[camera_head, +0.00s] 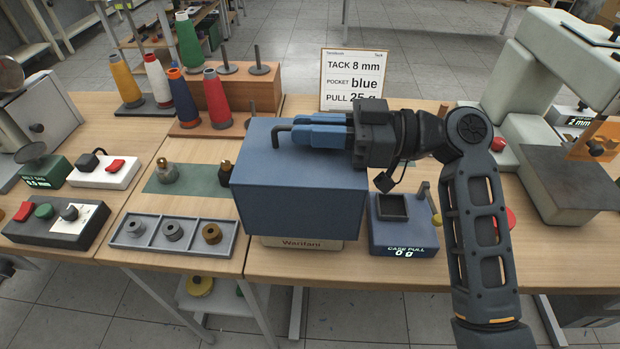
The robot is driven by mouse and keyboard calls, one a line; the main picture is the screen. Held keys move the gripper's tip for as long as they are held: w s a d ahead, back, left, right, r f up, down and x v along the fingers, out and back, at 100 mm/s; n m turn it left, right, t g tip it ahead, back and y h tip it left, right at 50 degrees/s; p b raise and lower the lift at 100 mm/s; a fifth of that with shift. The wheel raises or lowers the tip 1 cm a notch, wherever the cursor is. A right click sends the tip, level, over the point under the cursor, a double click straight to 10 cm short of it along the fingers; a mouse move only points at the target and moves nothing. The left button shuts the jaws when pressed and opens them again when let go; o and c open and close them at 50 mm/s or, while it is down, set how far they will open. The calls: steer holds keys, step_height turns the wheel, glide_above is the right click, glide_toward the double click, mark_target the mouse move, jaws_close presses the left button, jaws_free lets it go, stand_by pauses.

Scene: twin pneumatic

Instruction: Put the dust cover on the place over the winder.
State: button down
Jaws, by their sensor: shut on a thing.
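The dust cover (300,200) is a blue box with a dark bent handle (279,135) on its top. My gripper (304,130) lies across the top of the cover from the right, with its blue fingers shut on the handle. The cover is upright and roughly level. Below its front edge shows a cream base plate (301,243) marked "Waritani". The cover hides whatever stands on that plate, so I see no winder. I cannot tell whether the cover rests on the plate or hangs just above it.
A blue gauge (403,238) reading 0 g stands close right of the cover. A grey tray (172,237) with several bobbins and a green mat (187,180) lie left. Thread cones (186,97) and a sign (353,79) stand behind. A pale machine (530,130) is far right.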

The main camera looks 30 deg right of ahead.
mark_target(313, 162)
steer(key=shift+f, duration=3.4)
steer(key=c, duration=1.1)
jaws_free()
steer(key=shift+r, duration=0.25)
steer(key=b+v, duration=0.1)
steer(key=v, duration=0.6)
steer(key=shift+s+d+f, duration=0.1)
steer(key=shift+s+d, duration=0.05)
